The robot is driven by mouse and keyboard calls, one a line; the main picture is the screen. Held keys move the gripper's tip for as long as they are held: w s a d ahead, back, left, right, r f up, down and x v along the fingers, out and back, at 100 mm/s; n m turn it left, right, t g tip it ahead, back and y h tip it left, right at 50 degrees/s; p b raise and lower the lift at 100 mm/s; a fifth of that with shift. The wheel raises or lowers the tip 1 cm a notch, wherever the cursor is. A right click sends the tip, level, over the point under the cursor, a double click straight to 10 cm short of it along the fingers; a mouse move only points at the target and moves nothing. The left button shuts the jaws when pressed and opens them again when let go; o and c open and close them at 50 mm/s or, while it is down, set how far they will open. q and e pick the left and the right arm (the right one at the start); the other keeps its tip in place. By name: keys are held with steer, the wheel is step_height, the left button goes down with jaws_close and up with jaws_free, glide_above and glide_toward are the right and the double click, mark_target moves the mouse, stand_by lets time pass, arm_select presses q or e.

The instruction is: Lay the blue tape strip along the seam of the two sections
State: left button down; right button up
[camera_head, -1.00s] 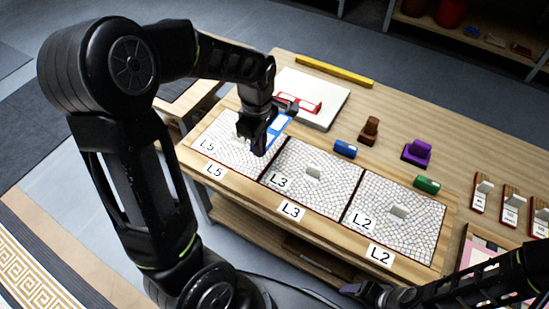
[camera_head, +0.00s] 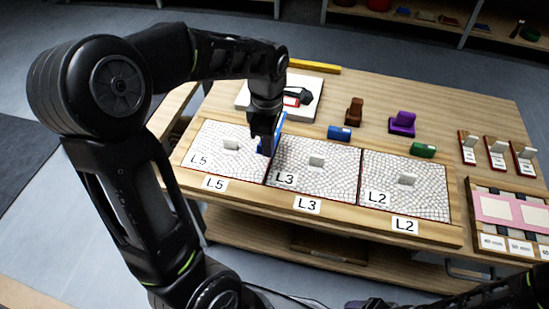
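The mosaic sections L5 (camera_head: 212,158), L3 (camera_head: 305,182) and L2 (camera_head: 420,195) lie side by side on the wooden table, each with a small pale block on top. The blue tape strip (camera_head: 281,124) shows around the fingers of my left gripper (camera_head: 264,147), near the far end of the seam between L5 and L3. The fingers point down and look closed on the strip. They hide part of it, and I cannot tell whether it touches the sections. My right gripper (camera_head: 368,303) is low at the bottom edge, and its fingers are unclear.
A white board (camera_head: 309,111) with a red-framed item lies behind the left gripper. Blue (camera_head: 339,133), brown (camera_head: 354,112), purple (camera_head: 402,124) and green (camera_head: 423,150) blocks stand behind the sections. A pink-panelled tray (camera_head: 482,190) is at the right.

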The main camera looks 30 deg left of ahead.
arm_select(q)
steer(key=b, duration=0.1)
glide_above(269, 180)
steer(key=shift+f, duration=2.5)
steer(key=shift+f+b, duration=0.8)
steer(key=shift+f, duration=1.7)
steer(key=shift+f+b, duration=0.35)
steer(key=shift+f, duration=0.15)
steer(key=c, duration=1.6)
jaws_free()
steer(key=shift+r, duration=0.1)
